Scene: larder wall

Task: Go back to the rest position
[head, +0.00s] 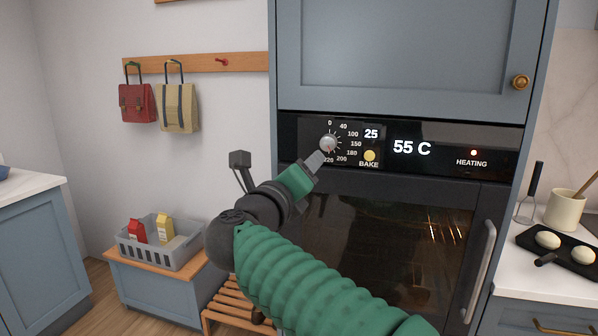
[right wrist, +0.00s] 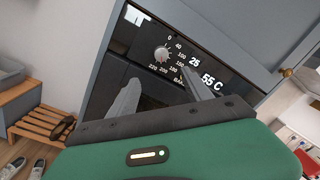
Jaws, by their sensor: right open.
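My right gripper (head: 318,160) reaches up in front of the oven's control panel (head: 434,149), just below the round dial knob (head: 328,143). In the right wrist view my right gripper (right wrist: 159,77) has its two fingers spread apart with nothing between them. There the knob (right wrist: 162,53) shows beyond the fingertips, apart from them as far as I can see. The panel reads 25 and 55 C, and a red light (head: 474,153) glows above the word HEATING. A yellow BAKE button (head: 369,156) is right of the knob. My left gripper is not in view.
The oven door (head: 390,240) is shut, its handle (head: 480,270) at the right. A counter on the right holds a black tray (head: 545,259) with pale rounds and a utensil pot (head: 564,210). A grey crate (head: 185,258) with cartons stands at lower left. Bags (head: 177,108) hang from pegs.

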